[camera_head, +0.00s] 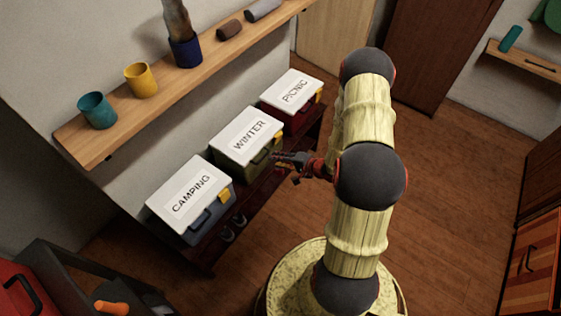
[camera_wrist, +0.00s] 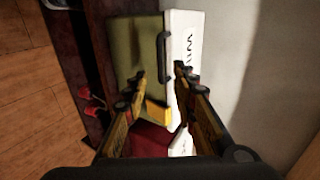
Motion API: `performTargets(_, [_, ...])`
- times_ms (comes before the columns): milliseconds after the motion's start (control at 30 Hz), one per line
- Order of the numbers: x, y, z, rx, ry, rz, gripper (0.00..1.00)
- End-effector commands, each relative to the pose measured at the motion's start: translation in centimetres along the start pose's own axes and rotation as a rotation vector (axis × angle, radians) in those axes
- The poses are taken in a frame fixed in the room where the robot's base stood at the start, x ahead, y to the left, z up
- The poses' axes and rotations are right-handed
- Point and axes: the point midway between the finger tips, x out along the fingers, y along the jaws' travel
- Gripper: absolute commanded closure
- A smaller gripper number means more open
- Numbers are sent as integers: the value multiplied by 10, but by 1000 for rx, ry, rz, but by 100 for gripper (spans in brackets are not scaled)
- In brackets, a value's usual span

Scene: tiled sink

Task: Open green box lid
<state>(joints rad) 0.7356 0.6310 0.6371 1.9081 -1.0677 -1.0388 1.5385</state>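The green box (camera_head: 240,174), with a white lid (camera_head: 247,135) marked WINTER, stands between two other boxes on a low dark shelf. Its lid lies flat and shut. In the wrist view the green body (camera_wrist: 134,45), the white lid (camera_wrist: 183,50), the dark handle (camera_wrist: 161,56) and a yellow latch (camera_wrist: 156,114) show. My gripper (camera_head: 276,158) is in front of this box, near its latch side. In the wrist view my gripper (camera_wrist: 160,78) has its fingers apart with nothing held between them; the lid edge and handle lie beyond the fingertips. Contact cannot be told.
A blue-grey box marked CAMPING (camera_head: 188,194) and a red box marked PICNIC (camera_head: 293,90) stand on either side. A wooden wall shelf (camera_head: 165,97) with cups (camera_head: 98,111) hangs above them. Red-tipped items (camera_wrist: 90,100) lie below. The floor (camera_head: 450,190) to the right is clear.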

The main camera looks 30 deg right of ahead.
Motion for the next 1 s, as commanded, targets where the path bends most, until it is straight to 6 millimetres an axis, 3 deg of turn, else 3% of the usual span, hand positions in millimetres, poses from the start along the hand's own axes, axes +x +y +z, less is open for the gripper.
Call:
performTargets(700, [78, 1, 0, -2, 0, 2, 73])
performTargets(1000, [99, 1, 0, -3, 1, 2, 73])
